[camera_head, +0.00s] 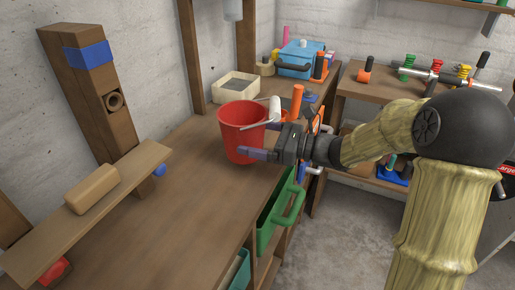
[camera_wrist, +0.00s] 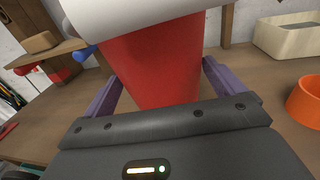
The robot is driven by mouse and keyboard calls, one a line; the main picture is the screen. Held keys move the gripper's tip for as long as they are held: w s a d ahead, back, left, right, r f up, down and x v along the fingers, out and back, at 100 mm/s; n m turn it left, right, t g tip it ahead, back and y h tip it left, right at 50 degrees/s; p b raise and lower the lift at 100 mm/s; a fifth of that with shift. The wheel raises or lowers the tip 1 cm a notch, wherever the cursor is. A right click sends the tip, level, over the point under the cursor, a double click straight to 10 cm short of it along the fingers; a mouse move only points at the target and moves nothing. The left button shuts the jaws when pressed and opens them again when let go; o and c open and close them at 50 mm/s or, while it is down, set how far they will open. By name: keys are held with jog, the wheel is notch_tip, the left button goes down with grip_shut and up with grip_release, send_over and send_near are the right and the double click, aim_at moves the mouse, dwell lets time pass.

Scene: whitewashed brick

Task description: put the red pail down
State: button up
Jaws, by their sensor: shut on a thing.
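The red pail (camera_head: 238,140) is upright at the bench's right part, with a white grip (camera_head: 274,109) on its wire handle leaning to the right side. My gripper (camera_head: 256,140) comes in from the right, with its purple fingers on either side of the pail. In the wrist view the pail's red wall (camera_wrist: 160,65) fills the space between the fingers (camera_wrist: 160,74), and the white grip (camera_wrist: 125,12) crosses above. My gripper is shut on the pail. The pail's base is at or very close to the bench top; I cannot tell whether it touches.
The wooden bench (camera_head: 185,215) is clear in front and left of the pail. A cream tray (camera_head: 236,87), a blue toolbox (camera_head: 299,59) and an orange cylinder (camera_head: 297,101) stand behind it. A plank with a wooden block (camera_head: 92,189) lies at left. A green bin (camera_head: 281,212) sits below the bench's right edge.

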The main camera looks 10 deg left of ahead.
jog(key=shift+f+b, duration=0.35)
jog(key=shift+f, duration=1.3)
jog(key=shift+f, duration=0.15)
jog(key=o, duration=0.8)
jog(key=shift+c, duration=0.2)
jog(key=shift+d, duration=0.2)
jog(key=p+v, duration=0.1)
jog(key=v, duration=1)
jog(key=shift+d+p, duration=0.3)
jog(key=shift+p, duration=0.05)
jog(key=shift+s, duration=0.1)
